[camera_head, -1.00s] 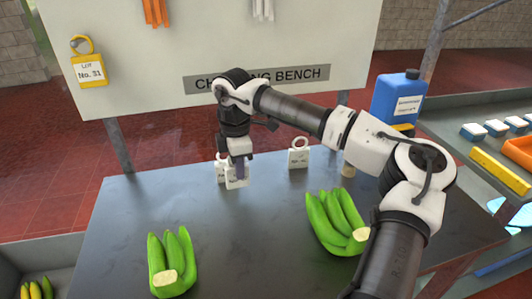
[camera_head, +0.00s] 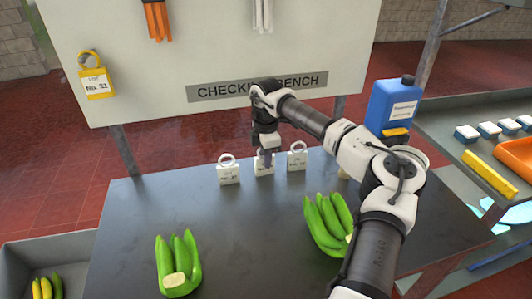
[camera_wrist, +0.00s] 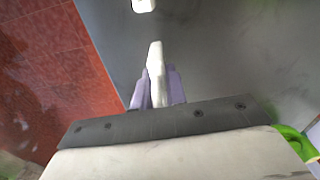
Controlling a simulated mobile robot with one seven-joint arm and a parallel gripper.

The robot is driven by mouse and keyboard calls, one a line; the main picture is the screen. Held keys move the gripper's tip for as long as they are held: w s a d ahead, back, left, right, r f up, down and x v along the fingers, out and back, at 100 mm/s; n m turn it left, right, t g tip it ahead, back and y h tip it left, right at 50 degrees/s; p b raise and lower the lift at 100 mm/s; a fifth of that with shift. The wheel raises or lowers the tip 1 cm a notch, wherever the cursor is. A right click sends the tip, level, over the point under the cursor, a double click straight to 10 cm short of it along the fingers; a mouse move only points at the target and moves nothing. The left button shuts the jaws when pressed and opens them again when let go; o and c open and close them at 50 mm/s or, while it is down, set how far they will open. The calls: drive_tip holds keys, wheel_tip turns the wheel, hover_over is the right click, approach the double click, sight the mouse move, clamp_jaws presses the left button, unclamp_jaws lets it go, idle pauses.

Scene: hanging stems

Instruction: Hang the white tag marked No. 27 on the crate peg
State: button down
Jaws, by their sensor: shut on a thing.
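My gripper (camera_head: 265,155) is shut on a white tag (camera_head: 264,168) at the back of the dark bench; the held tag also shows between the fingers (camera_wrist: 157,90) in the wrist view (camera_wrist: 155,60). I cannot tell whether it touches the bench. A white ringed tag (camera_head: 228,174) stands upright to its left and another (camera_head: 297,160) to its right. The print on these white tags is too small to read surely, so I cannot tell which is No. 27. I cannot make out the crate peg.
Green banana bunches (camera_head: 178,265) (camera_head: 326,222) lie on the bench (camera_head: 130,225). A yellow tag marked No. 31 (camera_head: 95,83) hangs on the back board (camera_head: 150,60). A blue jug (camera_head: 393,105) stands at the right. The bench middle is clear.

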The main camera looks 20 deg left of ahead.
drive_tip(key=shift+f+b, duration=0.3)
drive_tip(key=c, duration=1.4)
unclamp_jaws()
drive_tip(key=shift+c, duration=0.2)
drive_tip(key=shift+r, duration=0.2)
